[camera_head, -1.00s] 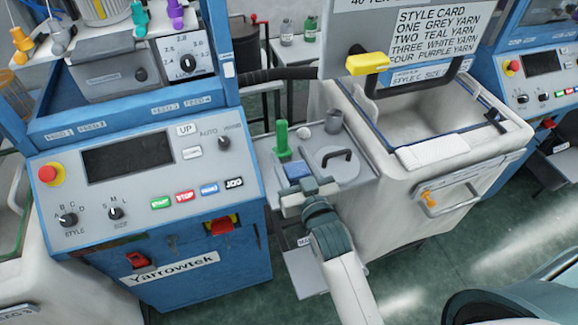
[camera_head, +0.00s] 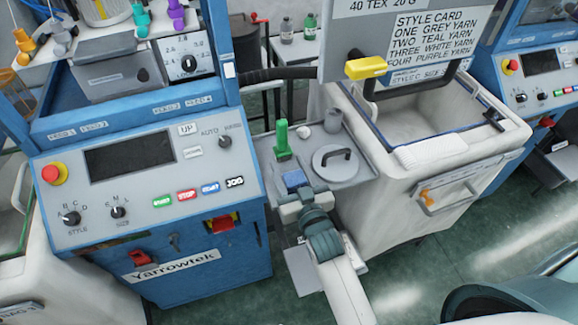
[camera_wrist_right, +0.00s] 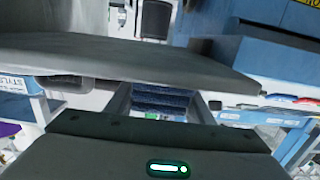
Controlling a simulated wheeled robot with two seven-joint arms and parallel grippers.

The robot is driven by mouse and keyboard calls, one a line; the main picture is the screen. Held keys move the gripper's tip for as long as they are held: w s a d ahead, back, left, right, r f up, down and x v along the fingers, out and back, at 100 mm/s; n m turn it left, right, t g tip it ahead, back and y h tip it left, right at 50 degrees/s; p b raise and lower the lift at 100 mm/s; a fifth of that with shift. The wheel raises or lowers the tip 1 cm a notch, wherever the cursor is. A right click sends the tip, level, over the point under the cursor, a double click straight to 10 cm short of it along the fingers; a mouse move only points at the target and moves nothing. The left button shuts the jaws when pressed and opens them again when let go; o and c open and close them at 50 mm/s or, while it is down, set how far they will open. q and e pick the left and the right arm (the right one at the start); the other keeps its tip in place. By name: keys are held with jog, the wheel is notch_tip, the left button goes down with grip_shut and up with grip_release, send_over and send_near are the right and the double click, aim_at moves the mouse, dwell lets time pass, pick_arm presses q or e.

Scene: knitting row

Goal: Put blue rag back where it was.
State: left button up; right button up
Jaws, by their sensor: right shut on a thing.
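The blue rag (camera_head: 294,179) is a small blue folded cloth at the front edge of the grey side shelf (camera_head: 350,181), between the blue machine and the white bin. My right gripper (camera_head: 299,191) is shut on it, coming from the front. In the right wrist view the dark blue folds of the rag (camera_wrist_right: 160,99) show between the fingers. The gripper hides part of the rag, and I cannot tell whether it touches the shelf. My left gripper is not in view.
On the shelf stand a green upright tool (camera_head: 282,140), a grey cup (camera_head: 333,120) and a round lid with a dark handle (camera_head: 333,160). The blue control panel (camera_head: 130,160) is at left, the white bin (camera_head: 400,190) at right.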

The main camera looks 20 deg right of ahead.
aim_at(297, 187)
jog(key=shift+f, duration=0.1)
jog(key=o, duration=1)
jog(key=shift+c, duration=0.2)
jog(key=shift+s, duration=0.35)
jog(key=s+b, duration=0.1)
jog(key=s, duration=0.2)
jog(key=s+b, duration=0.1)
jog(key=s, duration=0.2)
jog(key=s+b, duration=0.1)
jog(key=s, duration=0.3)
jog(key=shift+d+r, duration=0.2)
jog(key=shift+r, duration=0.1)
jog(key=shift+s+r, duration=0.15)
jog(key=shift+s, duration=0.45)
